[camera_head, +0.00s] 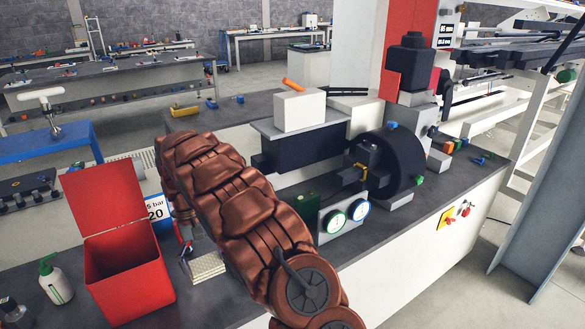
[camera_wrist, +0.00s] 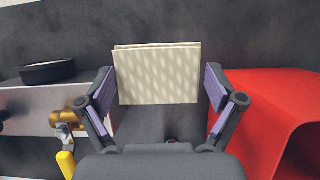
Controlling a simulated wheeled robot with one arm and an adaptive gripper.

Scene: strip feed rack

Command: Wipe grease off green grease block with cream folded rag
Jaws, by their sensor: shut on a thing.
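The cream folded rag (camera_wrist: 157,75) sits between the two purple-padded fingers of my gripper (camera_wrist: 159,97) in the wrist view. My gripper is shut on it. In the head view the rag (camera_head: 207,267) is low over the dark counter, beside the red bin; I cannot tell whether it touches the counter. My brown arm hides most of the gripper there. A dark green block (camera_head: 307,205), which looks like the green grease block, stands on the counter right of my arm, beside the gauge box. My arm partly covers it, and I cannot make out any grease on it.
The open red bin (camera_head: 128,288) stands close left of the rag, its lid (camera_head: 103,202) raised; its wall (camera_wrist: 262,110) fills the wrist view's right side. A spray bottle (camera_head: 55,281) is farther left. The gauge box (camera_head: 344,217) and black machine (camera_head: 395,165) stand to the right.

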